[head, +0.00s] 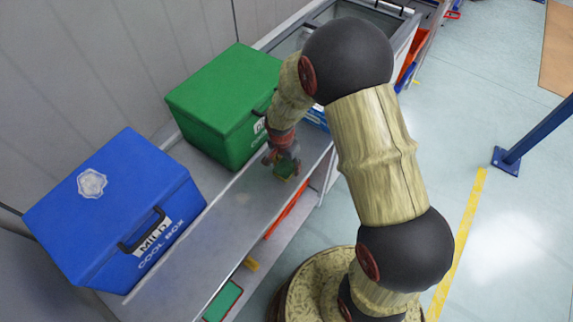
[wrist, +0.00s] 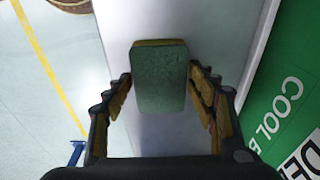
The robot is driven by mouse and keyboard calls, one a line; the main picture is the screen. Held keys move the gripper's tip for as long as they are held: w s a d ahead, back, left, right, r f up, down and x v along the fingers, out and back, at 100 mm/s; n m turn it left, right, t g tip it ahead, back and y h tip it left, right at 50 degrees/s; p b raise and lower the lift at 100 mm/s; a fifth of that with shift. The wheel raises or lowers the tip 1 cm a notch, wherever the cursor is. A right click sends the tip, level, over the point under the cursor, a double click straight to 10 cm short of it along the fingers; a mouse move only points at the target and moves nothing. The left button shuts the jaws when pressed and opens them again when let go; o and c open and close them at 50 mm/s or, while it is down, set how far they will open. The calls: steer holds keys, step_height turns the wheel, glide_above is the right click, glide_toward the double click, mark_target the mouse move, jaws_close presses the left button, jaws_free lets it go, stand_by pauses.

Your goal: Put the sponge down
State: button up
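The sponge (wrist: 160,78) is a green block with a thin yellow edge at its top in the wrist view. In the head view my gripper (head: 283,160) and the small green sponge (head: 285,168) are over the grey shelf (head: 215,228), by the front of the green cool box. I cannot tell whether the sponge touches the shelf.
A green cool box (head: 226,100) and a blue cool box (head: 112,205) stand on the shelf against the wall. Bare shelf lies between the blue box and my gripper. A lower level holds orange and green items. A blue post (head: 535,135) stands at the right.

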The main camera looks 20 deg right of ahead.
steer(key=shift+o, duration=0.8)
steer(key=shift+r, duration=0.2)
step_height(320, 180, up, 12)
steer(key=a+p, duration=0.1)
steer(key=p, duration=0.2)
step_height(320, 180, up, 15)
steer(key=n+t, duration=0.2)
steer(key=n, duration=0.2)
glide_above(284, 169)
steer(key=s+d, duration=0.1)
steer(key=s, duration=0.5)
steer(key=s+r+n+t+y, duration=0.1)
steer(key=s+r+n+t, duration=0.1)
steer(key=s+r+n, duration=0.4)
steer(key=s+r, duration=0.5)
steer(key=s, duration=0.4)
steer(key=shift+d+n+t, duration=0.25)
steer(key=shift+n+t, duration=0.15)
steer(key=shift+f, duration=0.15)
